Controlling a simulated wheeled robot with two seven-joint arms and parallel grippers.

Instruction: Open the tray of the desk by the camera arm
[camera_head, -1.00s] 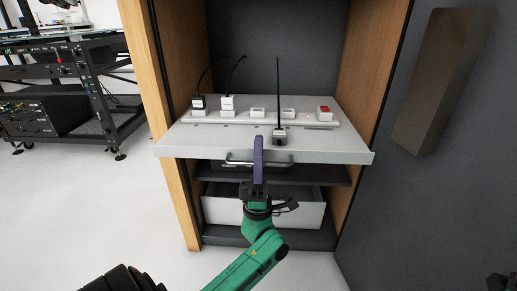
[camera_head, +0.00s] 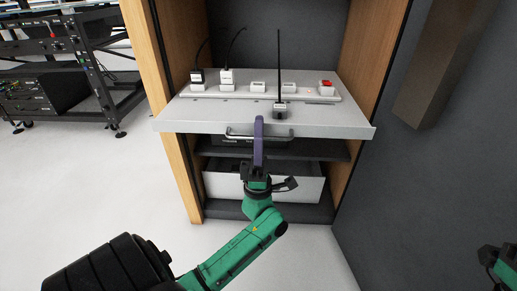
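The desk's light grey tray (camera_head: 195,119) sticks out of the front of a wood-sided cabinet. A metal bar handle (camera_head: 285,136) runs under its front edge. My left gripper (camera_head: 259,125), with purple fingers on a green arm, is at the middle of this handle, and its finger overlaps the handle and the tray's front edge. The fingers line up in this view, so I cannot tell whether they are shut on the bar. A green part of my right arm (camera_head: 497,262) shows at the lower right edge; its gripper is not in view.
A white power strip (camera_head: 210,92) with plugs, a red switch and a thin upright antenna sits on the tray. Below are a dark shelf (camera_head: 325,151) and a white drawer (camera_head: 305,187). A dark panel stands at right. A black rack (camera_head: 85,80) stands at left; the floor between is clear.

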